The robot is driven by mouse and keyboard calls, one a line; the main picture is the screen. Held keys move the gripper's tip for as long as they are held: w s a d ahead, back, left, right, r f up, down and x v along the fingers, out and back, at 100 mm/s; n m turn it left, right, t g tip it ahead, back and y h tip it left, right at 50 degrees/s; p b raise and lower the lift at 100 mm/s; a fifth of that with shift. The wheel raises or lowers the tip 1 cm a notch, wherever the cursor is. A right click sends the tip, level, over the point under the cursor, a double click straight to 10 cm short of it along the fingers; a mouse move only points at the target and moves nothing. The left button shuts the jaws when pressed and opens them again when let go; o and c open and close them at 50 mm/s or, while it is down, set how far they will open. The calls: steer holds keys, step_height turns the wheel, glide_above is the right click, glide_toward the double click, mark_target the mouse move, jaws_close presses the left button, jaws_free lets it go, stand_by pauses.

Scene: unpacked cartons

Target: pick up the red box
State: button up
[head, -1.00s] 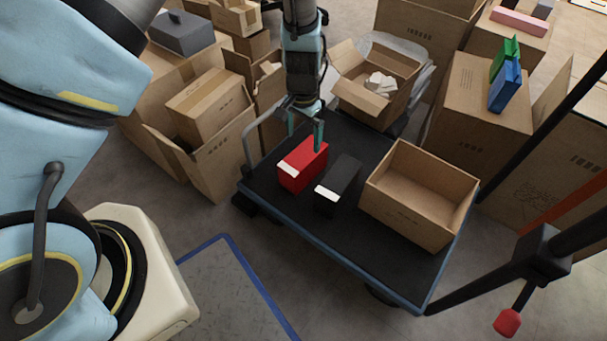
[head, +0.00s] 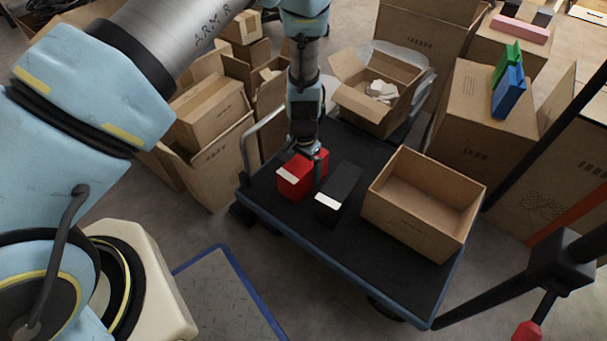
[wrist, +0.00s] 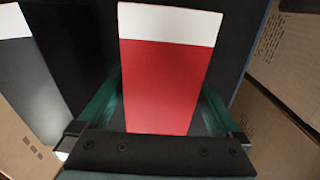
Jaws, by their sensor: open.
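The red box (head: 295,181), with a white band at one end, stands on the dark cart deck (head: 300,237). In the wrist view the red box (wrist: 165,85) lies between the two teal fingers of my gripper (wrist: 160,105), one finger along each side. My gripper (head: 312,165) is open and comes down over the box from above in the head view. It partly hides the box's far side. The fingers do not appear closed on the box.
A black box (head: 340,192) with a white end stands just right of the red box. It also shows at the left in the wrist view (wrist: 40,80). An open empty carton (head: 415,215) is further right on the cart. Cartons surround the cart's back and left.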

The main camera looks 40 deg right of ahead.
steer(key=shift+c, duration=0.2)
jaws_close()
stand_by(0.6)
